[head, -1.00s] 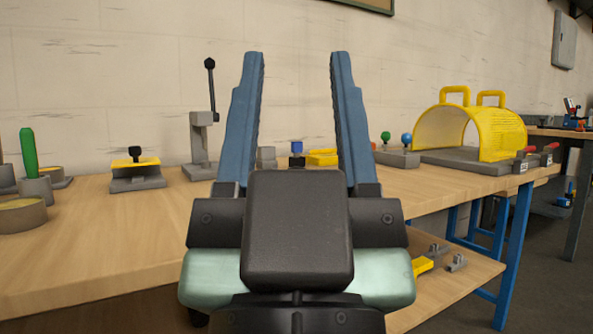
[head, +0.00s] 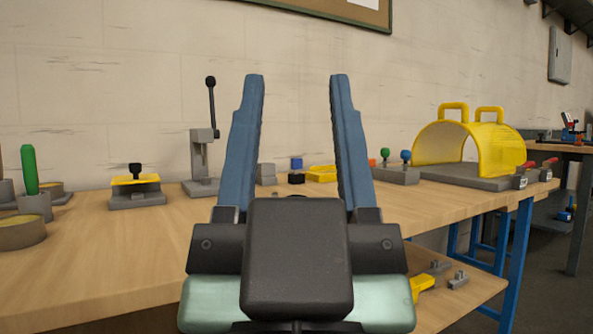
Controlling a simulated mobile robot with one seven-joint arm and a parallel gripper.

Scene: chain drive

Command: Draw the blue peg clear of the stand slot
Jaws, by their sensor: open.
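A grey stand (head: 397,176) sits toward the back of the bench, right of centre. A blue round-headed peg (head: 406,156) stands upright in it, beside a green-headed one (head: 385,154). The slot itself is too small to make out. My gripper (head: 297,76) is open and empty, its two blue-grey fingers pointing up and away in the picture centre. The stand shows to the right of the right finger, apart from it and farther off.
A yellow mesh guard (head: 470,146) stands right of the stand. A lever press (head: 203,150), a yellow-topped fixture (head: 135,188) and a green upright handle (head: 29,170) are on the left. A yellow tray (head: 321,174) lies at the back. The front of the bench (head: 130,250) is clear.

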